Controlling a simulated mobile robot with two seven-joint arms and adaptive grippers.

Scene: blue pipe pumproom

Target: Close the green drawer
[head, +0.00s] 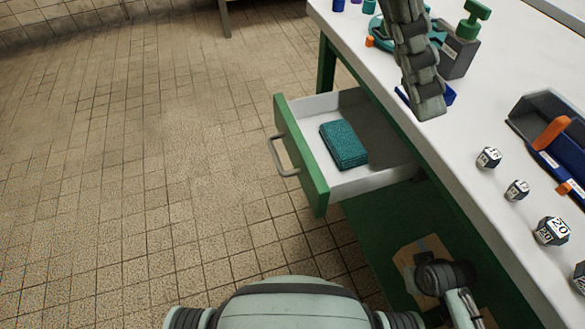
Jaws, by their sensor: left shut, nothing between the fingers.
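The green drawer (301,150) is pulled well out from under the white table. It has a green front, a grey bar handle (284,157) and a pale inside. A teal folded cloth or book (344,144) lies in it. My left gripper (430,106) hangs in from the top of the view, its fingers together and empty. It appears over the table's edge, right of and beyond the drawer, apart from the drawer front. My right gripper does not show.
A green lower shelf (385,245) is under the table. The tiled floor left of the drawer is clear.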

